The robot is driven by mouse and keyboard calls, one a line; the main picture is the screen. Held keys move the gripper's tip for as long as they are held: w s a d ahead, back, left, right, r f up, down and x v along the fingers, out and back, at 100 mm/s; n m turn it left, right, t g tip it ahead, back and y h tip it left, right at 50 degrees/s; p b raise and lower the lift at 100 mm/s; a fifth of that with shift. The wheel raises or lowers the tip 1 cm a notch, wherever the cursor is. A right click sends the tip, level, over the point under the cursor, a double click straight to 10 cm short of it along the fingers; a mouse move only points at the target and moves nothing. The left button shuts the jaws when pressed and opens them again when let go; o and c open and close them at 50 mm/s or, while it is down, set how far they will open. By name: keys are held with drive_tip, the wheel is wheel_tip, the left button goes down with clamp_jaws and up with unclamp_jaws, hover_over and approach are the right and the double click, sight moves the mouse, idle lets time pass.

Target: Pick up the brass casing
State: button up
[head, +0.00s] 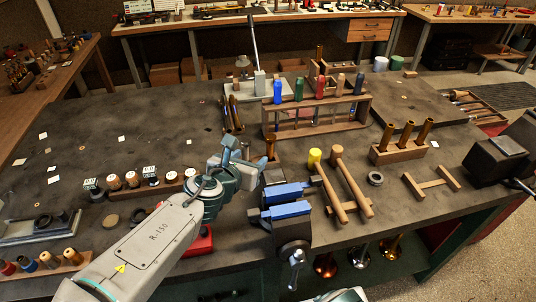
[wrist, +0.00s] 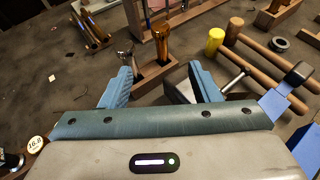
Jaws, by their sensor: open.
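A brass casing (wrist: 162,46) stands upright in a small wooden block (wrist: 150,82) ahead of my gripper in the wrist view. In the head view the casing (head: 271,146) stands just right of my gripper (head: 232,150), behind the blue-jawed vise. A thin metal piece (wrist: 124,52) stands at the left end of the same block. Several similar brass tubes (head: 405,134) stand in another wooden block at the right.
A blue-jawed vise (head: 287,200) and mallets, one with a yellow head (head: 315,157), lie right of my gripper. A wooden screwdriver rack (head: 318,121) stands behind the casing. The left bench top is mostly clear.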

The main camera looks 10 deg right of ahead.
approach(268, 141)
drive_tip(key=x, duration=0.4)
drive_tip(key=shift+w+f, duration=0.1)
drive_tip(key=shift+f, duration=0.35)
drive_tip(key=shift+r+x, duration=0.15)
drive_tip(key=shift+x, duration=0.9)
drive_tip(key=shift+r+x, duration=0.15)
drive_tip(key=shift+x, duration=0.9)
drive_tip(key=shift+w+d+f, duration=0.25)
drive_tip(key=shift+w+d, duration=0.2)
drive_tip(key=shift+w, duration=0.05)
clamp_jaws()
